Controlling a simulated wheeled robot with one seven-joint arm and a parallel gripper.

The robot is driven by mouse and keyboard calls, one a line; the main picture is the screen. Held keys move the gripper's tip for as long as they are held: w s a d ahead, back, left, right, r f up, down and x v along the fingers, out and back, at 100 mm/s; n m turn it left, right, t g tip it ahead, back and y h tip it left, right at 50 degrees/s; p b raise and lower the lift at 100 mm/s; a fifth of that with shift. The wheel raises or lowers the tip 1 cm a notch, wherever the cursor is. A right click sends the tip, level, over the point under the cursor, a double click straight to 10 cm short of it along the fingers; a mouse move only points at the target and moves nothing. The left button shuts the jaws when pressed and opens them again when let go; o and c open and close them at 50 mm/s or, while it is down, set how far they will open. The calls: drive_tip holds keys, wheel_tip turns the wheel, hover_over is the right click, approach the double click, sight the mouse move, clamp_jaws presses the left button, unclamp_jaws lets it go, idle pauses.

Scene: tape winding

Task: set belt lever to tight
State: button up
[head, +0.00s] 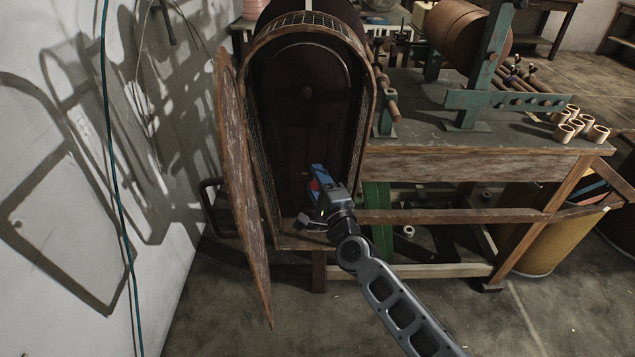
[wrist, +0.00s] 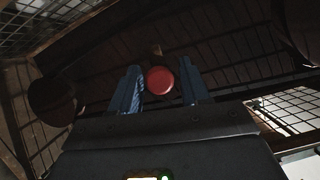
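A lever with a round red knob (wrist: 159,80), which I take to be the belt lever, shows end-on in the wrist view. A short brownish stem shows just behind the knob. My gripper (wrist: 160,73) is open, with one blue finger on each side of the knob and a narrow gap seeming to show on both sides. In the head view my gripper (head: 319,180) reaches into the lower part of the open arched housing (head: 268,190). A bit of red (head: 314,186) shows at its fingers there. The rest of the lever is hidden, so its setting cannot be told.
The housing's wooden door (head: 239,180) stands open on the left, near the white wall (head: 60,150). A workbench (head: 470,165) with a large roller (head: 466,35) and several small tubes (head: 580,126) adjoins on the right. Wooden walls and wire mesh (wrist: 295,118) surround my gripper.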

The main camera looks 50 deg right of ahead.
drive_tip(key=v, duration=0.7)
drive_tip(key=shift+s+a, duration=0.2)
drive_tip(key=shift+s, duration=0.2)
drive_tip(key=shift+f, duration=0.1)
drive_tip(key=s+a+r+n+y, duration=0.2)
drive_tip(key=s+a+n+y, duration=0.3)
drive_tip(key=s+a+n, duration=1)
drive_tip(key=s+a+r+n+y, duration=0.2)
drive_tip(key=s+r+n, duration=0.2)
drive_tip(key=s, duration=0.3)
drive_tip(key=s+a+r+n+g+y+p, duration=0.1)
drive_tip(key=s+a+r+n+y, duration=0.1)
drive_tip(key=s+n, duration=0.5)
wheel_tip(320, 180, up, 3)
drive_tip(key=shift+a+f, duration=0.2)
drive_tip(key=shift+a, duration=0.4)
drive_tip(key=shift+f, duration=0.1)
